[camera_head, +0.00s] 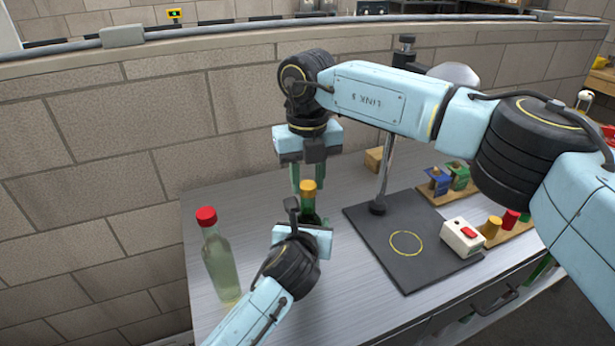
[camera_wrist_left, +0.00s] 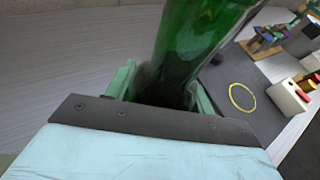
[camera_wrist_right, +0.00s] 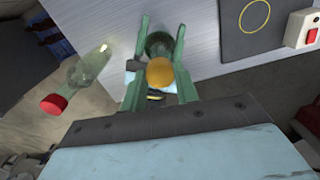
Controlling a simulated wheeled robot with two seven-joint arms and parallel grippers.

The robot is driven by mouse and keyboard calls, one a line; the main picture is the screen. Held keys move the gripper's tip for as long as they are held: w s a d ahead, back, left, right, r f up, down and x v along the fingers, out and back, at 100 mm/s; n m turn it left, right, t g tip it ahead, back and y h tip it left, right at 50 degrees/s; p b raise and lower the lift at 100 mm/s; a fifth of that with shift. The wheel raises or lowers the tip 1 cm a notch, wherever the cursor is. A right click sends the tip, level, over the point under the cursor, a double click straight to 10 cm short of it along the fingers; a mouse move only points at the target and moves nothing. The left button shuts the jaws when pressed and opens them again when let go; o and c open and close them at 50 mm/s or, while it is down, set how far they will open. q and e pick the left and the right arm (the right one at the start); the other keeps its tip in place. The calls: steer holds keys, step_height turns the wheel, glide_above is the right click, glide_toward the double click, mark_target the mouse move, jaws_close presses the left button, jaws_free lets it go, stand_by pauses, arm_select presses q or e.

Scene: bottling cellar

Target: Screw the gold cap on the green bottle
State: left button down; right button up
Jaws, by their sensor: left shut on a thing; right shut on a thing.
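The green bottle (camera_head: 308,204) stands upright, with its lower part hidden behind my left gripper (camera_head: 304,226). In the left wrist view the green bottle (camera_wrist_left: 195,45) rises from between the jaws, which are shut on it. The gold cap (camera_head: 308,187) sits at the top of the bottle's neck, in line with it. My right gripper (camera_head: 306,178) points down from above and is shut on the gold cap. In the right wrist view the gold cap (camera_wrist_right: 160,72) lies between the green fingers, over the bottle (camera_wrist_right: 159,45). Whether its thread is engaged cannot be seen.
A clear bottle with a red cap (camera_head: 221,258) stands at the table's left. A black board with a yellow ring (camera_head: 380,268), a white box with a red button (camera_head: 462,237) and wooden racks of coloured pieces (camera_head: 450,190) are at the right. A metal post (camera_head: 387,165) stands behind.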

steer(key=m, duration=1.8)
steer(key=shift+m, duration=0.3)
steer(key=m, duration=0.7)
steer(key=o, duration=0.9)
steer(key=shift+s+r, duration=0.1)
steer(key=shift+r, duration=2.1)
